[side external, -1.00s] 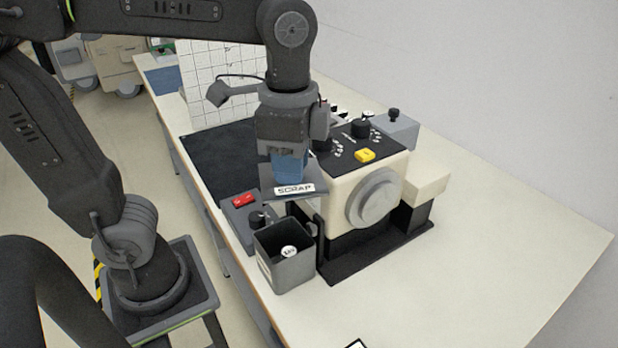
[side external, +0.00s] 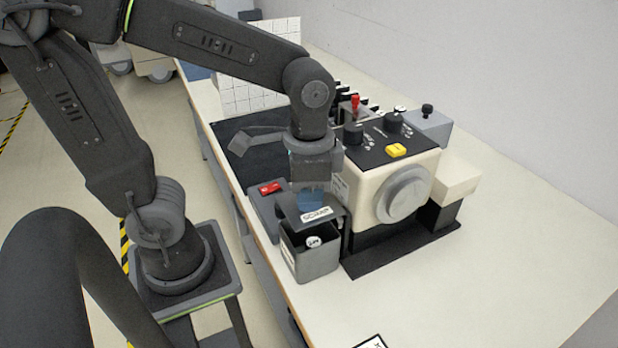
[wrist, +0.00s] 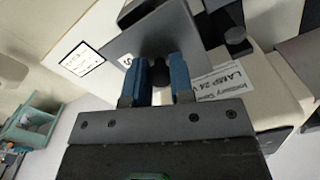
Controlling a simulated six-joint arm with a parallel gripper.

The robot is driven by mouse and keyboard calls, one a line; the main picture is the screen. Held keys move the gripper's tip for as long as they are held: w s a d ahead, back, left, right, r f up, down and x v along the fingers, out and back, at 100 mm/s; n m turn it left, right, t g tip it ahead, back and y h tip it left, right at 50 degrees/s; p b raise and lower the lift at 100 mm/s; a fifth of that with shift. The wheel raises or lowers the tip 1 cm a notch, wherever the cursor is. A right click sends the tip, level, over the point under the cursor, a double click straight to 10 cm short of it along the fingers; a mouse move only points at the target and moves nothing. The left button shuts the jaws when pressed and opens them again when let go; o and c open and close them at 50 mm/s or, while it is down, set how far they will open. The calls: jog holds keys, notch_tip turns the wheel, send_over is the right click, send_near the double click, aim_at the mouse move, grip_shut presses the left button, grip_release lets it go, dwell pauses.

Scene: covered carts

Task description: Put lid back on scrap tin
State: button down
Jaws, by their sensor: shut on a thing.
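My gripper (side external: 312,197) points down with its blue fingers shut on the knob of the dark grey lid (side external: 285,205), which carries a white SCRAP label. The wrist view shows the black knob between the blue fingers (wrist: 157,78) and the flat grey lid (wrist: 150,36) beyond them. The lid is just above the back part of the open grey scrap tin (side external: 320,266). The tin's front opening still shows, with a round white-topped piece (side external: 313,242) inside. I cannot tell whether the lid touches the rim.
A cream machine (side external: 385,165) with a yellow button and round grey front stands close right of the tin. A box with a red switch (side external: 270,187) stands close behind left. A white card (side external: 371,342) lies at the front. Bench on the right is clear.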

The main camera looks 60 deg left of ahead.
aim_at(309, 213)
jog(key=shift+f, duration=2.25)
jog(key=shift+f, duration=0.15)
dwell(0.4)
jog(key=shift+c, duration=2.2)
grip_release()
jog(key=shift+r, duration=3.5)
grip_shut()
